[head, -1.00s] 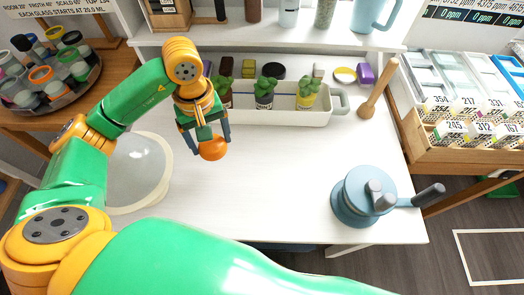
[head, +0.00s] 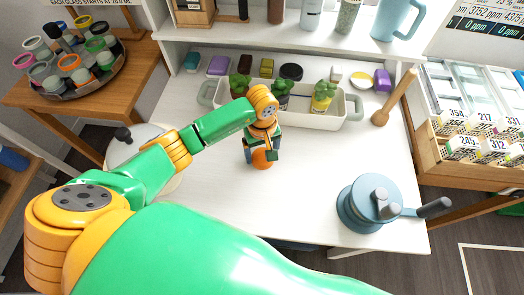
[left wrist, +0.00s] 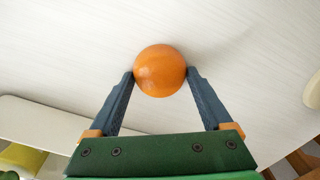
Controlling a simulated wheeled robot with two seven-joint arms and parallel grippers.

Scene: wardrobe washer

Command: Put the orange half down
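The orange half (head: 262,159) is between the fingertips of my left gripper (head: 261,155), over the white tabletop (head: 290,205) in front of the white planter tray. In the left wrist view the orange half (left wrist: 160,71) shows its rounded orange skin, and both blue-grey fingers of my left gripper (left wrist: 161,76) press against its sides. A soft shadow lies close beside it on the table. I cannot tell whether it touches the surface. Its cut face is not visible. My right gripper is not in view.
The white planter tray (head: 345,112) with several small plants stands behind. A blue hand-cranked pot (head: 365,205) is at right, a wooden pestle (head: 394,98) at the back right. A pale bowl (head: 165,187) is partly hidden by my left arm. The table's middle is clear.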

